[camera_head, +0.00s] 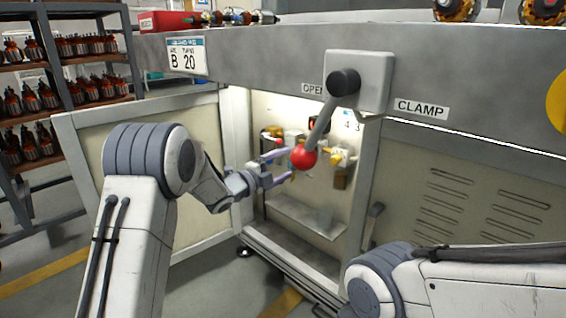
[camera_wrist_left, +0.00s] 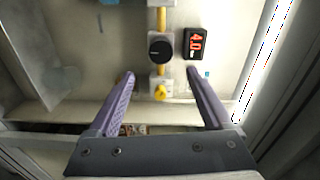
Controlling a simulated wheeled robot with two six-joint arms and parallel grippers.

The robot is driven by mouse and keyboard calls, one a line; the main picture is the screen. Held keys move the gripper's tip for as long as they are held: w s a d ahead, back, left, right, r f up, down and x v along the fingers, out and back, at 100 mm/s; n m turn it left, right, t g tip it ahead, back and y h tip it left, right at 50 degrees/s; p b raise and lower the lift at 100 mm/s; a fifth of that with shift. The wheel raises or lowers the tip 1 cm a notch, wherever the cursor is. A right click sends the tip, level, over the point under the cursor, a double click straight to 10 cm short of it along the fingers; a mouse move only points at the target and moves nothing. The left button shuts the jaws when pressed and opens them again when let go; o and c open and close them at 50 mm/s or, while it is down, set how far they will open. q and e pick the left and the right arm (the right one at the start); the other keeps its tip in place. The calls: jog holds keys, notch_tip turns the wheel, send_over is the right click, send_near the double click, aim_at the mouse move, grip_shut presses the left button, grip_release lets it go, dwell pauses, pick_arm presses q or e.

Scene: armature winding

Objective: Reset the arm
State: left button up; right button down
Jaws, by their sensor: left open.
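My left gripper (camera_head: 283,166) is open and empty, its purple fingers pointing into the lit cabinet opening. In the head view it shows just left of the red ball (camera_head: 304,157) of the clamp lever; I cannot tell the gap in depth. The lever (camera_head: 322,122) hangs down and slightly left from a black hub (camera_head: 343,82) on a grey box between the OPEN and CLAMP labels. In the left wrist view the open fingers (camera_wrist_left: 160,73) stand on either side of a black round knob (camera_wrist_left: 160,47) and a yellow valve (camera_wrist_left: 160,92), apart from both. My right gripper is out of view.
A red digital display (camera_wrist_left: 195,42) reads about 4.0. An open cabinet door (camera_head: 145,170) stands behind my left arm. A shelf (camera_head: 70,70) of wound armatures is at the left. A red tray (camera_head: 172,21) lies on the bench top. My right arm crosses the lower right.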

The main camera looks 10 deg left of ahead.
pick_arm(q)
jog(key=shift+s+a, duration=0.1)
jog(key=s+a+f+n+g+y, duration=0.3)
jog(key=s+a+f+n+y, duration=0.55)
jog(key=n, duration=0.55)
jog(key=s+f+n+g+y, duration=0.1)
jog(key=s+f+n+g, duration=0.15)
jog(key=s, duration=0.65)
jog(key=s+f+n+g, duration=0.2)
jog(key=s+n+g, duration=0.15)
jog(key=s, duration=0.45)
jog(key=s+f+n+g+y, duration=0.1)
jog(key=s+f+n+g, duration=0.2)
jog(key=s, duration=0.6)
jog(key=s+d+r+m+g+p, duration=0.2)
jog(key=s+d+r+m+p, duration=0.5)
jog(key=s+d+r, duration=0.7)
notch_tip(320, 180, up, 39)
jog(key=a+p, duration=0.1)
jog(key=p, duration=3.8)
jog(key=shift+f+n+g+h, duration=0.2)
jog(key=shift+n+g+h, duration=0.1)
jog(key=shift+n+h, duration=0.15)
